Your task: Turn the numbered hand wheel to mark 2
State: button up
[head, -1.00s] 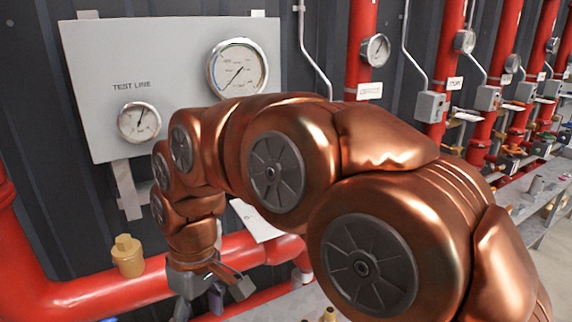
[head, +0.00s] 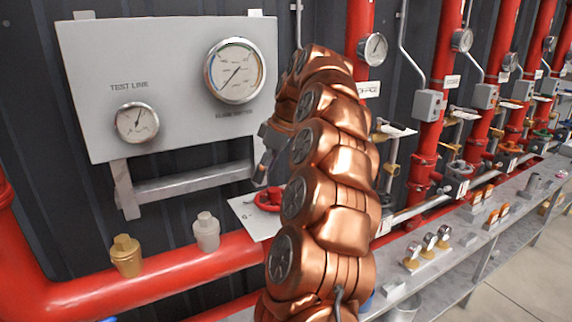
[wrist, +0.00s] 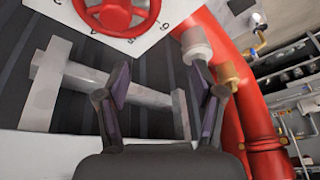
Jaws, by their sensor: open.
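The red hand wheel (head: 268,199) sits in front of a white card (head: 241,210) above the red pipe, partly hidden by my arm in the head view. In the wrist view the wheel (wrist: 128,14) is at the top edge, partly cut off, with the white card (wrist: 160,24) around it. The marks on the card are too small or cut off to read. My gripper (wrist: 158,78) is open and empty, with its two fingers apart below the wheel in the picture. In the head view my gripper (head: 266,150) is above the wheel, apart from it.
A grey test line panel (head: 180,60) with two gauges hangs on the dark wall. A brass fitting (head: 126,255) and a grey fitting (head: 206,231) stand on the red pipe (head: 180,275). A grey shelf (head: 480,235) with small gauges runs along the right.

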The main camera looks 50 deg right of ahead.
send_near(274, 189)
jog(key=f, duration=0.1)
jog(key=shift+a+p+x, duration=0.25)
jog(key=shift+p+x, duration=0.05)
jog(key=shift+x, duration=1.1)
jog(key=shift+p+x, duration=0.65)
jog(key=shift+x, duration=1.95)
jog(key=shift+w+d, duration=0.15)
jog(key=shift+d, duration=0.05)
